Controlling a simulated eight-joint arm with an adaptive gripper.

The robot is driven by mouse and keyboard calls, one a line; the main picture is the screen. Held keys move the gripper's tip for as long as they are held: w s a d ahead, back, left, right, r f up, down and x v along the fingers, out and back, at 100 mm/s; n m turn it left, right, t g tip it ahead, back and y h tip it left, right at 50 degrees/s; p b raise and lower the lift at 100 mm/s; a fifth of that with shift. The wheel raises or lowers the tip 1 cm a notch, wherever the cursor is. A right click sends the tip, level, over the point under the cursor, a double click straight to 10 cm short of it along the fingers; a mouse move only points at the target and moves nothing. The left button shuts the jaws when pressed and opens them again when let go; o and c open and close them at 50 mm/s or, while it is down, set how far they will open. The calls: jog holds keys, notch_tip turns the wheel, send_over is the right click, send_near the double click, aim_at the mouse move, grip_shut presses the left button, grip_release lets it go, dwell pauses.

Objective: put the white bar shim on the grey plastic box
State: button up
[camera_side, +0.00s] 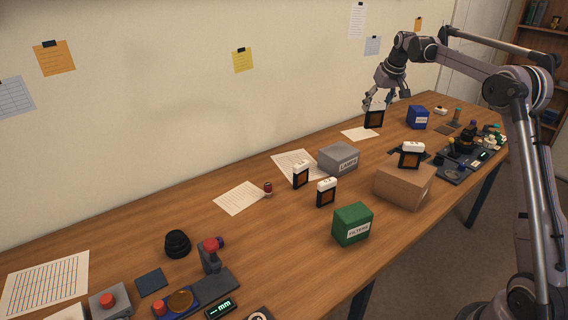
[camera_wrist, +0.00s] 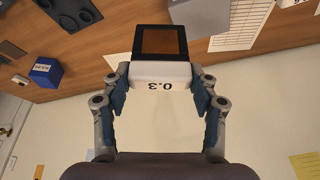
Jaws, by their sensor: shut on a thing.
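My gripper (camera_side: 376,102) is at the far back part of the table, pointing down. In the wrist view my gripper (camera_wrist: 160,85) is shut on a white bar shim (camera_wrist: 162,76) marked 0.3, with a finger at each end of its white bar. Below the bar hangs a black frame with a brown window. The held shim (camera_side: 374,119) is upright in the side view; whether it touches the table cannot be told. The grey plastic box (camera_side: 338,158), labelled LAMPS, stands nearer the camera, to the left of my gripper, with its top bare.
Similar white-topped pieces stand on the table (camera_side: 301,174) (camera_side: 326,192), and another on the cardboard box (camera_side: 404,187). A green box (camera_side: 352,223) is in front. A blue box (camera_side: 418,117) stands right of my gripper. Paper sheets (camera_side: 298,165) lie flat near the grey box.

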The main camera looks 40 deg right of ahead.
jog(key=shift+w+a+f, duration=1)
jog(key=shift+w+f, duration=0.35)
jog(key=shift+f, duration=0.35)
jog(key=shift+w+a+f, duration=1.05)
jog(key=shift+w+f, duration=0.35)
jog(key=shift+f, duration=0.25)
jog(key=shift+w+a+f, duration=1)
jog(key=shift+w+f, duration=0.35)
jog(key=shift+f, duration=0.35)
jog(key=shift+f, duration=0.15)
jog(key=o, duration=1.2)
jog(key=shift+c, duration=0.2)
